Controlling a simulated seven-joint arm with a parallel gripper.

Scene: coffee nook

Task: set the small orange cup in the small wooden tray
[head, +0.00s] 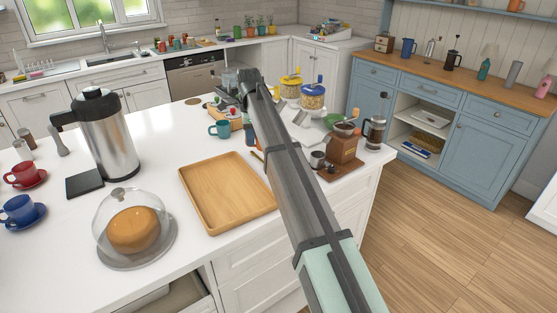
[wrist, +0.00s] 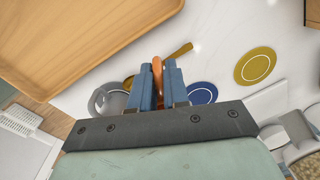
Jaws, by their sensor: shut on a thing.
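The orange cup (wrist: 157,66) shows only as a narrow orange strip between the blue fingers of my gripper (wrist: 158,78) in the wrist view. My gripper is shut on it; the fingers hide most of the cup. The wooden tray (head: 226,192) lies empty on the white island in the head view. Part of it also fills the upper left of the wrist view (wrist: 85,38), apart from the fingers. In the head view my arm hides most of the gripper, and I cannot make out the cup there.
A glass-domed cake plate (head: 172,243) and a steel jug (head: 108,140) stand left of the tray. A brown coffee grinder (head: 343,150) stands right of my arm. The wrist view shows a blue saucer (wrist: 203,93), a yellow saucer (wrist: 255,65), a golden spoon (wrist: 180,51) and a grey cup (wrist: 108,98).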

